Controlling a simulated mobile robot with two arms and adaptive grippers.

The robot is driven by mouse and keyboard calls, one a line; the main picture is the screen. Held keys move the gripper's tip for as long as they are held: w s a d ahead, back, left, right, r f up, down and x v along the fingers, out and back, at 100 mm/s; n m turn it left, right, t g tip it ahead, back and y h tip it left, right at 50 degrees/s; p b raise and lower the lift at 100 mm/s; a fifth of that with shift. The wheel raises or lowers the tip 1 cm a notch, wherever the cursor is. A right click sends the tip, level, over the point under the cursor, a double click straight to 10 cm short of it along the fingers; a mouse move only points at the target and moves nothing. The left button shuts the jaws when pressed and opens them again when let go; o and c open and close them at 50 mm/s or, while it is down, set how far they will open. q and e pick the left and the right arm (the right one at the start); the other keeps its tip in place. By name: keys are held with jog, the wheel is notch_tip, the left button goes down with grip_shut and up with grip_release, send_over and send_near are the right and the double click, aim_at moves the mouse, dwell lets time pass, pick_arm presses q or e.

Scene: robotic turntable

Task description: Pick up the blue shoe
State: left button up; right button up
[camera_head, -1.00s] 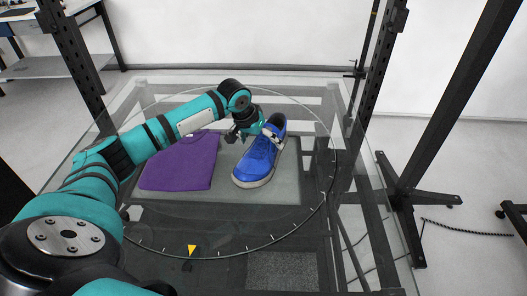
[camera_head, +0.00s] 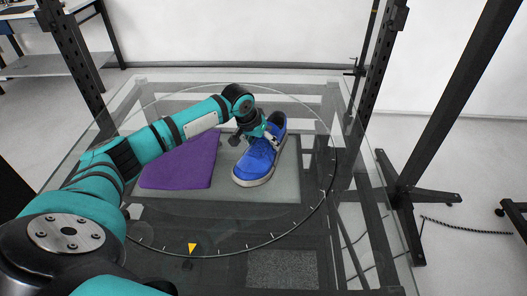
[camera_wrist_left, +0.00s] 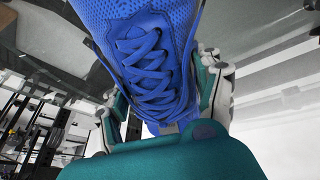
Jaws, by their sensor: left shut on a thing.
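A blue shoe (camera_head: 258,160) with a pale sole stands on the glass turntable (camera_head: 304,200), its toe towards me. My left gripper (camera_head: 271,139) reaches it from the left, at the lace area and opening. In the left wrist view the laced upper of the shoe (camera_wrist_left: 148,60) lies between the two fingers of my left gripper (camera_wrist_left: 165,105), one on each side. The left gripper is shut on the shoe. The fingertips are partly hidden in the head view. My right gripper is not in view.
A folded purple cloth (camera_head: 182,165) lies left of the shoe, under my left arm. Dark frame posts (camera_head: 375,70) rise at the right and left of the turntable. A yellow triangle marker (camera_head: 192,248) is at the front. The front of the glass is clear.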

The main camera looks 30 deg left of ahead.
pick_arm(q)
jog(key=shift+c, duration=1)
jog(key=shift+r, duration=0.15)
